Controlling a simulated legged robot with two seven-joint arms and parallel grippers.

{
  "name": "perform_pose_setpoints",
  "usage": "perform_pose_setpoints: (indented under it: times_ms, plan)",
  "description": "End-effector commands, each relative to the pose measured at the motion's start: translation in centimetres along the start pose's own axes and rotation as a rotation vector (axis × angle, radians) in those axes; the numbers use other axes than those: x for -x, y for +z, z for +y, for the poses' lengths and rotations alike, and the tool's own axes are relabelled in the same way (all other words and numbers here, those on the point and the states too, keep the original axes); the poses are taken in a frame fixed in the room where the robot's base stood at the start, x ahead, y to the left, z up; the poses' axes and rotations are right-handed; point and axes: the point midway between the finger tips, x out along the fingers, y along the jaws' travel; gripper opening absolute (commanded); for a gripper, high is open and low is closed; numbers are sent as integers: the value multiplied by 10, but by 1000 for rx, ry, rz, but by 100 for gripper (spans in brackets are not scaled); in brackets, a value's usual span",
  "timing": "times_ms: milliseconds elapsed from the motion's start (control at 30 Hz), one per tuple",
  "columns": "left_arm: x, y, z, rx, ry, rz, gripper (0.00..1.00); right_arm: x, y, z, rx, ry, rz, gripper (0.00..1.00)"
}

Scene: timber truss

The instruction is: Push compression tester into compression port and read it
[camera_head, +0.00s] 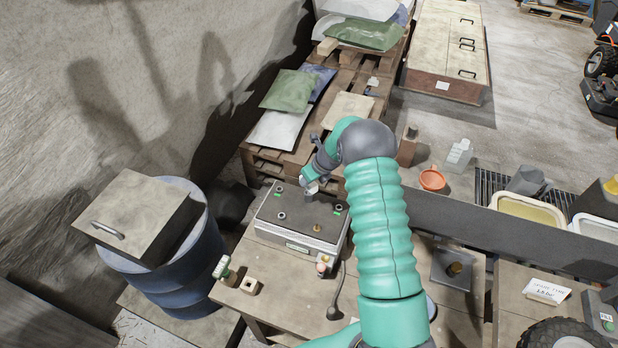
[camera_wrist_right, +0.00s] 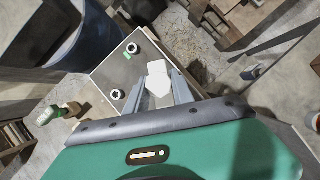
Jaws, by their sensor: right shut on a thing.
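A grey box with a dark top (camera_head: 300,215) stands on the wooden table. Its top has several round ports, some with green marks beside them; one dark-ringed port (camera_head: 281,215) is near its front left. Two ringed ports (camera_wrist_right: 117,94) also show in the right wrist view. My right gripper (camera_head: 311,186) is above the back part of the box. In the right wrist view its fingers are shut on a white blocky piece (camera_wrist_right: 158,78), possibly the compression tester. Its lower end is hidden, so I cannot tell whether it touches a port. My left gripper is not in view.
A cable with a dark plug (camera_head: 334,311) lies in front. A blue barrel (camera_head: 165,275) stands left. A low wall (camera_head: 500,232) runs to the right.

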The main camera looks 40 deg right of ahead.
Motion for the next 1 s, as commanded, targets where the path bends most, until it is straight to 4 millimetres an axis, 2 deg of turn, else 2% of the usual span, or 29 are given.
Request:
perform_pose_setpoints:
  times_ms: [767, 800, 1000]
  plan:
    - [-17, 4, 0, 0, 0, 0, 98, -22, -11, -1, -2, -2, -1, 0]
    - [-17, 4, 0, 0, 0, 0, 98, -22, -11, -1, -2, -2, -1, 30]
    - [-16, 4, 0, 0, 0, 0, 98, -21, -10, -1, -1, -1, -1, 54]
